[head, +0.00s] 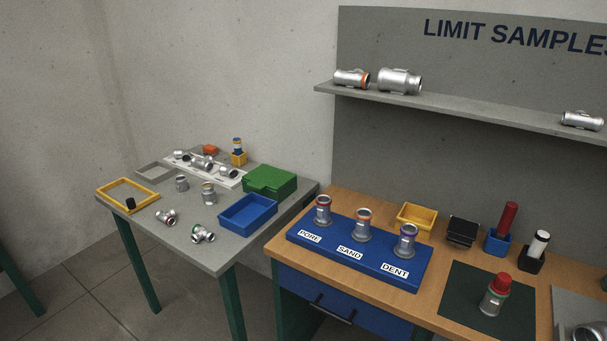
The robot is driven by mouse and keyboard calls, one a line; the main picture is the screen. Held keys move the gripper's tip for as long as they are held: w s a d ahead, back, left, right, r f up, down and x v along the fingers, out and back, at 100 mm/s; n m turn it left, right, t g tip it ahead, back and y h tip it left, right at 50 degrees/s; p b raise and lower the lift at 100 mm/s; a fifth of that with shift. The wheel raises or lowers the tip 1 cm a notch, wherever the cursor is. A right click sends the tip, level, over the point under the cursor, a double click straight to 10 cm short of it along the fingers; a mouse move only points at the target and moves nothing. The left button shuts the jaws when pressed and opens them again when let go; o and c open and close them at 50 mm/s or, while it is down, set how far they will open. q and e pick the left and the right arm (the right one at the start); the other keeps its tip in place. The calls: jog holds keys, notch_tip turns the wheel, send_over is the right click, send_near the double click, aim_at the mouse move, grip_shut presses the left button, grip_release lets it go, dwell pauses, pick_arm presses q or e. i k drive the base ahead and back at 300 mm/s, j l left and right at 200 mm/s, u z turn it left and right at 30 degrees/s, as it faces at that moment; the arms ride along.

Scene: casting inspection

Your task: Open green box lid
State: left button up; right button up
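The green box (270,182) stands at the right back of the grey table, against the wall side. Its green lid (270,173) lies flat on top and looks closed. The inside of the box is hidden. Neither of my grippers shows in the head view.
A blue open bin (248,212) stands just in front of the green box. Several metal fittings (209,192), a yellow frame (128,194) and a white tray (215,174) share the grey table (160,231). A wooden workbench (300,261) with a blue sample stand (330,249) is to the right.

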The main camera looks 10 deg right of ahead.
aim_at(263, 176)
jog(key=i+j+z, duration=0.3)
jog(key=j+z, duration=0.25)
jog(key=i+j+z, duration=0.3)
jog(key=j, duration=0.2)
jog(key=k, duration=0.1)
